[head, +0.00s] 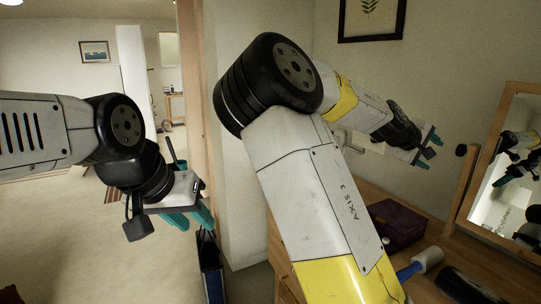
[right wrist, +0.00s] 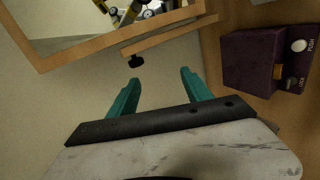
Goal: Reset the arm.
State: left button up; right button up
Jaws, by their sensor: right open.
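My left gripper (head: 194,223) hangs at the left of the head view over the carpet, its teal fingers pointing down and apart with nothing between them. My right gripper (head: 432,146) is raised above the wooden dresser near the mirror. In the right wrist view my right gripper (right wrist: 160,84) has its two teal fingers spread, with only the plain wall behind them. My right arm crosses the middle of the head view and hides part of the dresser.
A wooden dresser (head: 432,262) holds a purple box (head: 397,224), a blue-handled item (head: 412,270) and a dark object (head: 468,287). The purple box (right wrist: 262,62) also shows in the right wrist view. A framed mirror (head: 476,178) stands at right. A dark blue upright object (head: 211,268) is on the floor.

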jog(key=s+a+f+m+g+y, duration=0.1)
jog(key=s+a+f+m+y, duration=0.2)
jog(key=f, duration=0.6)
jog(key=s+a+f+m+g+y, duration=0.1)
jog(key=s+a+f+y, duration=0.4)
jog(key=f, duration=0.4)
jog(key=s+a+r+y, duration=0.2)
jog(key=s+a+r, duration=0.2)
jog(key=a, duration=0.3)
jog(key=s+a+r+t+y, duration=0.1)
jog(key=s+a+r, duration=0.4)
jog(key=s+a, duration=0.2)
jog(key=s+a+r+t+y, duration=0.1)
jog(key=s+a+r+y, duration=0.1)
jog(key=s+a+r, duration=0.3)
jog(key=a, duration=0.3)
jog(key=shift+s+a+y, duration=0.25)
jog(key=shift+s+y, duration=0.05)
jog(key=shift+s, duration=0.1)
jog(key=shift+s+a, duration=0.1)
jog(key=shift+s, duration=0.1)
jog(key=shift+c, duration=0.5)
